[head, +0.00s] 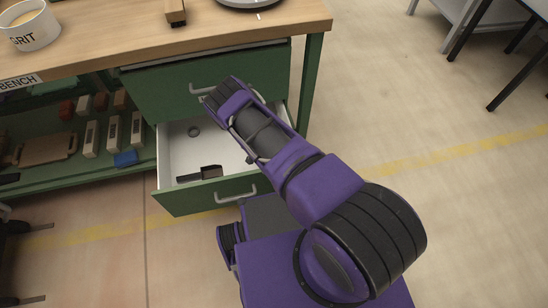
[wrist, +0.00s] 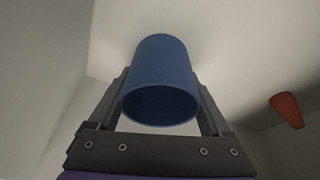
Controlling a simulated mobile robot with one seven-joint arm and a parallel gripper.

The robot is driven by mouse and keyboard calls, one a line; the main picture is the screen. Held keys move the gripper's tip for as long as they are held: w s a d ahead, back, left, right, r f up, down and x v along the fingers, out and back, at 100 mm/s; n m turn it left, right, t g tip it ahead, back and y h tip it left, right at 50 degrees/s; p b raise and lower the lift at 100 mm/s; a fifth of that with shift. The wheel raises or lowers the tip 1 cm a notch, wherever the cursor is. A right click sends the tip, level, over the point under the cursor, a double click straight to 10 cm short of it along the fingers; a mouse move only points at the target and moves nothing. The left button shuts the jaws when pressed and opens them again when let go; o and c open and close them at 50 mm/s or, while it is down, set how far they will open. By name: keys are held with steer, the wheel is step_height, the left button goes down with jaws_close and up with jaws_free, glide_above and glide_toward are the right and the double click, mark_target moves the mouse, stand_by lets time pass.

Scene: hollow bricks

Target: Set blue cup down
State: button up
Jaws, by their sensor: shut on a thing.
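The blue cup (wrist: 160,75) is between the two dark fingers of my gripper (wrist: 162,88) in the wrist view. The fingers are shut on its sides. One round, darker end of the cup faces the wrist camera. Pale surfaces lie behind the cup; I cannot tell whether it touches them. In the head view my arm reaches over the open lower drawer (head: 172,150), which has a white inside. Neither the cup nor my gripper can be made out clearly there; my arm covers part of the drawer.
A dark object (head: 200,174) and a small grey ring (head: 193,131) are in the drawer. An orange-brown object (wrist: 287,109) shows at the right in the wrist view. The wooden bench top (head: 120,48) is above the drawers. The shelf at left holds several blocks.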

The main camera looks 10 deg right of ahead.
steer(key=shift+f, duration=0.15)
steer(key=o, duration=1.3)
steer(key=p+v, duration=0.2)
steer(key=v, duration=1)
steer(key=shift+p, duration=0.3)
